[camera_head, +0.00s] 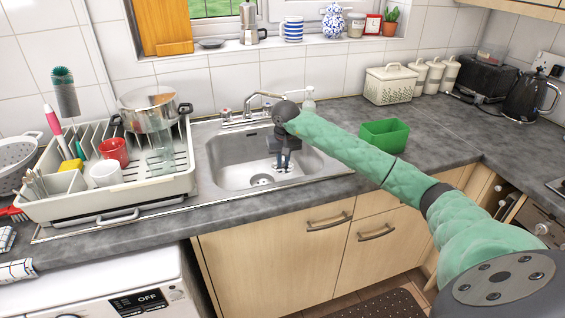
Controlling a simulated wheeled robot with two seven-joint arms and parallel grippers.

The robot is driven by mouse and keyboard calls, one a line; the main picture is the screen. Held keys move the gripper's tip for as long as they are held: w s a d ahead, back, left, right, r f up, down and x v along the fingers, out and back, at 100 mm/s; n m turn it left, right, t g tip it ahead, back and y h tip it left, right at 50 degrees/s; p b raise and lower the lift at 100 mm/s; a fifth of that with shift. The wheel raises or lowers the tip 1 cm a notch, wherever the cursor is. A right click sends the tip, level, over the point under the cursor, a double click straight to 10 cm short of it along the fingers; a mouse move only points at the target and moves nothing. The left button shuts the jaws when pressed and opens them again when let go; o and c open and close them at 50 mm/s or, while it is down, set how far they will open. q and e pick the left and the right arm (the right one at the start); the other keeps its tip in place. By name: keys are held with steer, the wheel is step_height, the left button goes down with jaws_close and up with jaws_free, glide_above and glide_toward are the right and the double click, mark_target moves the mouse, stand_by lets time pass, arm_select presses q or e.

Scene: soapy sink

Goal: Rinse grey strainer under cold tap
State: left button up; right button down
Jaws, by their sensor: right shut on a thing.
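My right gripper (284,165) reaches down into the steel sink (228,165), its dark fingers pointing at the basin floor. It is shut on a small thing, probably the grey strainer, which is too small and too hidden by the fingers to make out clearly. The round drain (262,180) lies just left of the fingertips. The tap (262,95) stands behind the sink, its spout end partly hidden by my right arm. One tap handle (226,114) shows at its left; I cannot tell whether it is hot or cold. No running water is visible. My left gripper is out of view.
A dish rack (120,209) with a steel pot (148,112), red mug (114,151) and white mug (106,174) stands left of the sink. A pale colander (14,155) is at far left. The right worktop has free room.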

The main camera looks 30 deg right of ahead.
steer(key=shift+w+d+f, duration=0.25)
steer(key=shift+w+d, duration=0.4)
steer(key=shift+w, duration=0.15)
steer(key=shift+w+d+f, duration=0.2)
steer(key=shift+w+d, duration=0.45)
steer(key=shift+w, duration=0.15)
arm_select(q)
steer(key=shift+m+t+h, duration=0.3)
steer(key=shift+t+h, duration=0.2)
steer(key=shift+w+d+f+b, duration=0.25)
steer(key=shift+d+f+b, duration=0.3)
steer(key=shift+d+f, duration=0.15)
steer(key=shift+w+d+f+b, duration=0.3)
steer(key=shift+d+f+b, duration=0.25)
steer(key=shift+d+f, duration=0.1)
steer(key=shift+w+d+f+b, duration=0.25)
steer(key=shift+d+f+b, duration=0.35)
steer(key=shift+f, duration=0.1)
arm_select(e)
steer(key=w+d+f, duration=0.1)
steer(key=w+d, duration=0.4)
steer(key=w, duration=0.1)
steer(key=shift+f, duration=0.3)
steer(key=shift+w, duration=0.1)
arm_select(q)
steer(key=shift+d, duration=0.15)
arm_select(e)
steer(key=shift+d, duration=0.15)
